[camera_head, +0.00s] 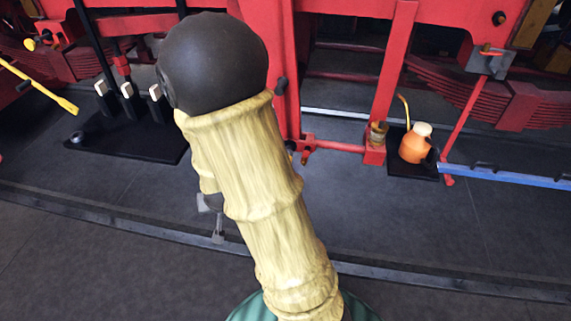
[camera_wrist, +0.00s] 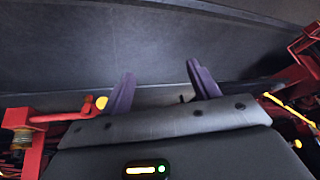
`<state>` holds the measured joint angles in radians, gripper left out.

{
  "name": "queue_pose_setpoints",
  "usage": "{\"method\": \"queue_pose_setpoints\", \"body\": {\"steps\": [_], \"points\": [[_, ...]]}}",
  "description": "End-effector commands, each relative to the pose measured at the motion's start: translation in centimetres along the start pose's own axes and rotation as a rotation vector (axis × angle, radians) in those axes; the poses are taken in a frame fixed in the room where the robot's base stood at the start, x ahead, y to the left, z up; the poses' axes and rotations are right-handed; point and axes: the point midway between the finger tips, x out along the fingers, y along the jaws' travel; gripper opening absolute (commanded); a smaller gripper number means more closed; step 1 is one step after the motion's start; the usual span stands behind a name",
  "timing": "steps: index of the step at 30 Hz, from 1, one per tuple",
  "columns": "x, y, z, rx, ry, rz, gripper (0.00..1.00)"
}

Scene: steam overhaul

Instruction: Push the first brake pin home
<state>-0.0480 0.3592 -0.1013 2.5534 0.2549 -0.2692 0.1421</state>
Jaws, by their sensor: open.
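My gripper (camera_wrist: 160,69) shows in the wrist view with two purple fingers spread apart, nothing between them, over dark floor. In the head view my pale-sleeved arm hides most of it; small grey parts (camera_head: 217,230) show at the arm's left edge. A red brake linkage (camera_head: 335,147) runs low along the engine, right of my arm. A small yellow round end (camera_wrist: 101,102) shows beside the left finger in the wrist view, at the end of a red bar (camera_wrist: 60,116). I cannot tell whether it is the brake pin. No pin is clearly seen.
An orange oil can (camera_head: 415,145) stands on a black mat (camera_head: 412,173) at the right, near a blue bar (camera_head: 505,177). A black plate (camera_head: 130,138) with three pale-blocked pieces lies at the left. A low rail (camera_head: 110,217) crosses the floor. Open floor lies in front.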

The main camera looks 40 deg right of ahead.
Motion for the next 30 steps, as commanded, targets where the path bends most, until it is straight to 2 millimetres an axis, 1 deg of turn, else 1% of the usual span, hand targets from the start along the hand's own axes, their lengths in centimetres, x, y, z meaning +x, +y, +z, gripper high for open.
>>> {"method": "queue_pose_setpoints", "body": {"steps": [1, 3, 6, 8, 9, 12, 15, 18, 21, 25, 30], "points": [[2.4, 0.9, 0.2, 0.045, 0.037, 0.033, 0.61], [4.6, 2.2, -0.3, 0.106, 0.109, 0.077, 0.61], [7.4, 4.5, -0.7, 0.173, 0.218, 0.149, 0.61], [8.7, 5.9, -0.9, 0.202, 0.289, 0.195, 0.61], [9.5, 7.0, -1.1, 0.217, 0.339, 0.227, 0.61], [11.0, 9.6, -1.3, 0.235, 0.468, 0.307, 0.61], [11.9, 12.0, -1.4, 0.224, 0.603, 0.383, 0.61], [12.2, 13.9, -1.3, 0.184, 0.744, 0.449, 0.61], [11.9, 15.2, -1.3, 0.122, 0.875, 0.497, 0.61], [11.3, 15.8, -1.3, 0.049, 0.992, 0.526, 0.61], [10.8, 15.8, -1.4, 0.016, 1.040, 0.533, 0.61]]}}
